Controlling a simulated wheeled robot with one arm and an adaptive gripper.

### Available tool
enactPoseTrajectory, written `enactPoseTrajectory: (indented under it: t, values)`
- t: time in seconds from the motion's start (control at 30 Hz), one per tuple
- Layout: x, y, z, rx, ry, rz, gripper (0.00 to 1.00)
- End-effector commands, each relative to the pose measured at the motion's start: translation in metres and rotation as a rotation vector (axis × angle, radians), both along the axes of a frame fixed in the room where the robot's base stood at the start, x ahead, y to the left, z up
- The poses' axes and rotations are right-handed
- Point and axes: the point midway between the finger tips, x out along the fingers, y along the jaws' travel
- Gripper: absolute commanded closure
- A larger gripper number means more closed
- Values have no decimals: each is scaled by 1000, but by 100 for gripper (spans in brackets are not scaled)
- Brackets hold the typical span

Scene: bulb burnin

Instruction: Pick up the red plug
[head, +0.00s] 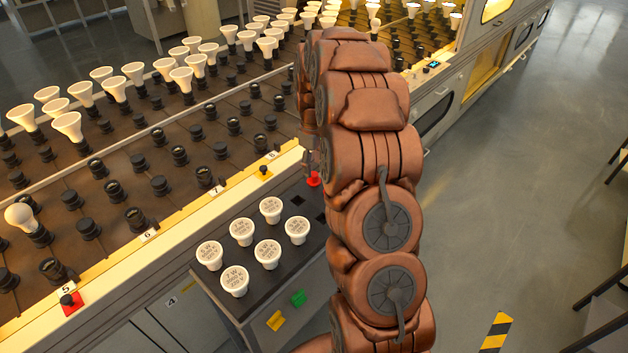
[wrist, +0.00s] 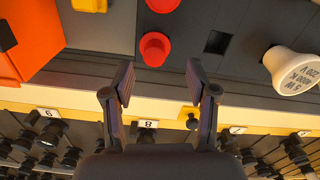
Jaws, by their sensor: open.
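A red plug (wrist: 155,48) stands on the dark cart top, just beyond my fingertips in the wrist view. In the head view a red plug (head: 314,181) shows at the cart's far edge beside my arm, partly hidden by it. My gripper (wrist: 160,80) is open and empty, with its two fingers to either side of the line to the plug and apart from it. In the head view my gripper (head: 309,160) is mostly hidden behind my arm. Another red piece (wrist: 163,3) is cut off at the top edge of the wrist view.
White bulbs (head: 268,253) stand on the cart (head: 222,310); one bulb (wrist: 296,70) is right of the plug in the wrist view. An orange block (wrist: 28,40) is at left. The bench rail (head: 120,262) with sockets runs alongside.

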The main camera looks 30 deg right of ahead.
Motion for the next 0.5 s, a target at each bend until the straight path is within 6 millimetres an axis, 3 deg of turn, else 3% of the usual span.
enactPoseTrajectory:
  t: [0.5]
  values:
    - [3, -7, -49, 0, 1, -1, 42]
